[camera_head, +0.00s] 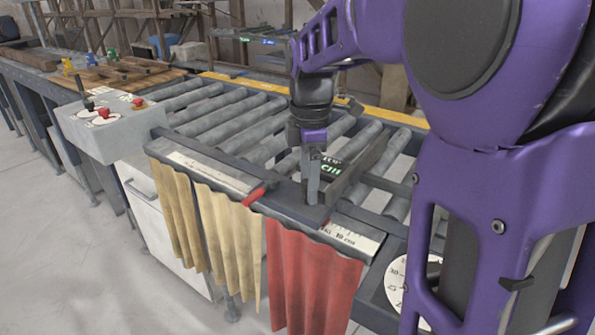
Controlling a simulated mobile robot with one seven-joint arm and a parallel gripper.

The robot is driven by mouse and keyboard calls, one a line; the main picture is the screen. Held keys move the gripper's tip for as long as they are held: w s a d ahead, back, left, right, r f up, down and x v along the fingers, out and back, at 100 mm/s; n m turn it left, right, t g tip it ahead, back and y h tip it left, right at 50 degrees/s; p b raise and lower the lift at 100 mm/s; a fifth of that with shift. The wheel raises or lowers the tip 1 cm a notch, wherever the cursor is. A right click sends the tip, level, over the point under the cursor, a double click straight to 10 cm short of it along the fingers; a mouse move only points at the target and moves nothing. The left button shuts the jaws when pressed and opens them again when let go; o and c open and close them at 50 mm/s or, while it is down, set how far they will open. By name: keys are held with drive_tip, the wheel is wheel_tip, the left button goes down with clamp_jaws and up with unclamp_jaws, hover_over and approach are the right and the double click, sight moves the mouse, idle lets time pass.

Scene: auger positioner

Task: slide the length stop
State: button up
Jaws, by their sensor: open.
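The length stop (291,197) is a dark carriage on the front rail of the roller conveyor, in the middle of the head view. A dark plate (364,168) reaches back from it over the rollers. A red pointer (255,194) is at its left end, over the white scale (215,173). A small display with green digits (331,168) is partly hidden by my gripper. My gripper (313,194) points down at the carriage with its fingers low against it. It is open; I cannot tell whether its fingers touch the stop or stand around part of it.
A grey control box (108,130) with a lever and red buttons stands left of the rail. Beige (205,215) and red (305,275) curtains hang below the rail. A round dial (398,283) is at lower right, partly behind my purple arm. Open floor lies at lower left.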

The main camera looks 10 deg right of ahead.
drive_tip(key=shift+f, duration=0.15)
clamp_jaws()
idle(0.4)
idle(1.0)
